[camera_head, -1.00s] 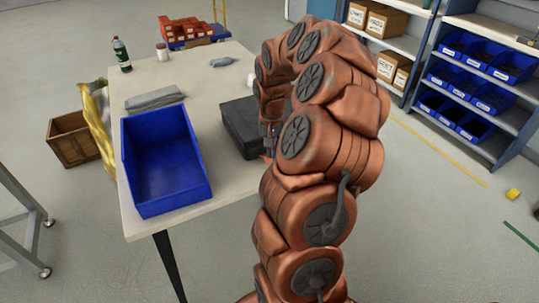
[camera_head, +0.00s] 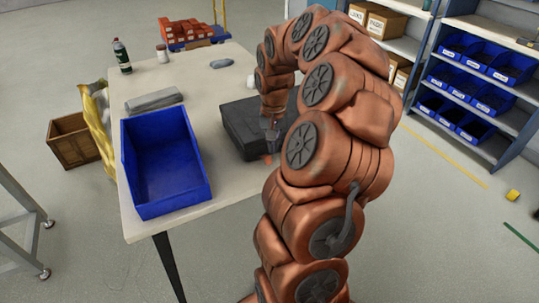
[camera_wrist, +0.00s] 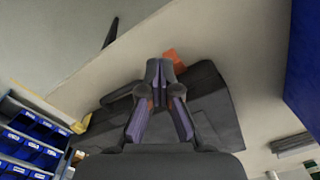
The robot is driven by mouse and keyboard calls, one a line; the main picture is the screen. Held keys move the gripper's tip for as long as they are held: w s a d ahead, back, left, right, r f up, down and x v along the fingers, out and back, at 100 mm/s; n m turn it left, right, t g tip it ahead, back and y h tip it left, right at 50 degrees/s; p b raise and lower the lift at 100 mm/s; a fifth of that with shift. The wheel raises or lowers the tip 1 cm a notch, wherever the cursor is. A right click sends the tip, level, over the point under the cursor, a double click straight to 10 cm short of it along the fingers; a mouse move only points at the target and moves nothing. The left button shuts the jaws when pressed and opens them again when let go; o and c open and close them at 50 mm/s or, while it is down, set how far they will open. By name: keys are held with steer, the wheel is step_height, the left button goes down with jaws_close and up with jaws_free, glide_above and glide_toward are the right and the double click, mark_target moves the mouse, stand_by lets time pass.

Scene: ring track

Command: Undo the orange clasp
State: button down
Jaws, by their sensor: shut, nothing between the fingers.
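A black case (camera_head: 238,126) lies on the table, partly hidden behind my arm. An orange clasp (camera_head: 267,159) shows low at its front side. The clasp also shows in the wrist view (camera_wrist: 171,56), just beyond my fingertips and at the edge of the dark case (camera_wrist: 215,92). My gripper (camera_head: 271,134) points down over the case's front edge, above the clasp. In the wrist view my gripper (camera_wrist: 160,68) has its fingertips together with nothing between them. I cannot tell whether the fingertips touch the clasp.
An open blue bin (camera_head: 165,165) stands on the table (camera_head: 225,188) left of the case. Grey cloth (camera_head: 154,99), a green bottle (camera_head: 122,55) and a white jar (camera_head: 162,52) sit farther back. Shelves with blue bins (camera_head: 475,85) stand at the right. A wooden crate (camera_head: 72,140) is on the floor.

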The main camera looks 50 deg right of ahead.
steer(key=shift+r+p, duration=0.3)
steer(key=shift+r, duration=1.4)
